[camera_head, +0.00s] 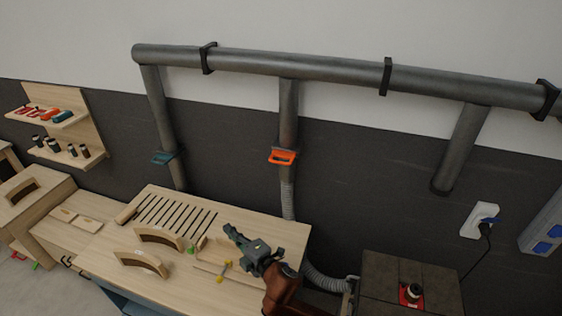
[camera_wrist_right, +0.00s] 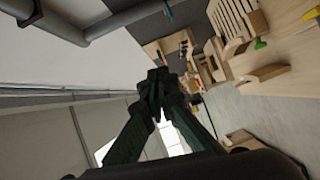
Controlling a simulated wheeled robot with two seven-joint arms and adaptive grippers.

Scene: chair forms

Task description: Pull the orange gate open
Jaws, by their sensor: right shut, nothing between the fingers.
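The orange gate (camera_head: 283,157) is a small handled plate on the middle vertical duct pipe (camera_head: 288,110), against the dark wall. A teal gate (camera_head: 163,158) sits on the left pipe. My right gripper (camera_head: 231,232) is over the wooden workbench, below and to the left of the orange gate and well apart from it. It is shut and empty; its closed fingers also show in the right wrist view (camera_wrist_right: 155,88). The orange gate cannot be made out in the wrist view. My left gripper is not in view.
The workbench (camera_head: 296,232) holds curved wooden pieces (camera_head: 140,262) and a slotted panel. A flexible hose (camera_head: 325,280) runs down from the middle pipe toward a dark box-shaped machine (camera_head: 400,265) at right. A wall socket (camera_head: 480,220) and shelves (camera_head: 70,150) are farther off.

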